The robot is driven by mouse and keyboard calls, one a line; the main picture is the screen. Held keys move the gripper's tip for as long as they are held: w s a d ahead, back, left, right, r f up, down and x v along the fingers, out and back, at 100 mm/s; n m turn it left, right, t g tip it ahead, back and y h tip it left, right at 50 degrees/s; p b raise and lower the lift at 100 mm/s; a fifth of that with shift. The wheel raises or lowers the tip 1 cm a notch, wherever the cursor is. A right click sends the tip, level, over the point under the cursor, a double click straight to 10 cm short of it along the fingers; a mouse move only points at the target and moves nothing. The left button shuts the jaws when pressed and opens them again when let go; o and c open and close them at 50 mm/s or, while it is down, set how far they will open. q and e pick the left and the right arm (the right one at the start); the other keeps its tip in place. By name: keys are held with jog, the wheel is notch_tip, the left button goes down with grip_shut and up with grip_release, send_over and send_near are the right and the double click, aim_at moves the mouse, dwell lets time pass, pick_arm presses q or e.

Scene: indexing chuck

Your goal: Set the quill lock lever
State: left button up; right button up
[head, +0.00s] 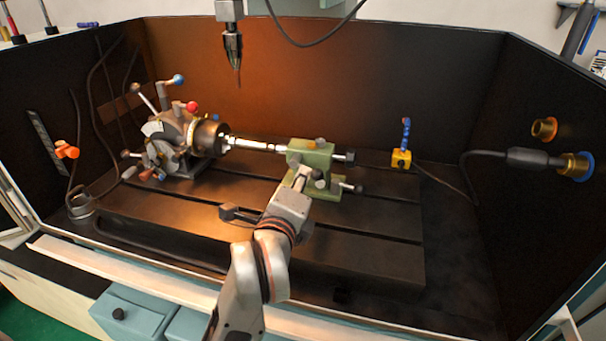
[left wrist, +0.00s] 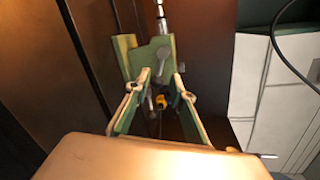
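The green tailstock (head: 312,158) stands on the right part of the slotted table, at the end of a bright slim shaft (head: 258,146). My left gripper (head: 302,175) is at its near side, and its tips overlap the tailstock in the head view. In the left wrist view the two fingers of my left gripper (left wrist: 162,77) are apart, in front of the tailstock (left wrist: 150,58). My right gripper is not in view.
A chuck head (head: 205,138) with red and blue knobbed levers stands at the left. A spindle tool (head: 232,48) hangs above. A yellow block with a blue hose (head: 401,158) is behind right. Dark walls enclose the table; its front right is clear.

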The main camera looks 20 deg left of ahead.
pick_arm(q)
jog(key=s+r, duration=0.1)
jog(key=s, duration=0.5)
jog(key=shift+d, duration=0.25)
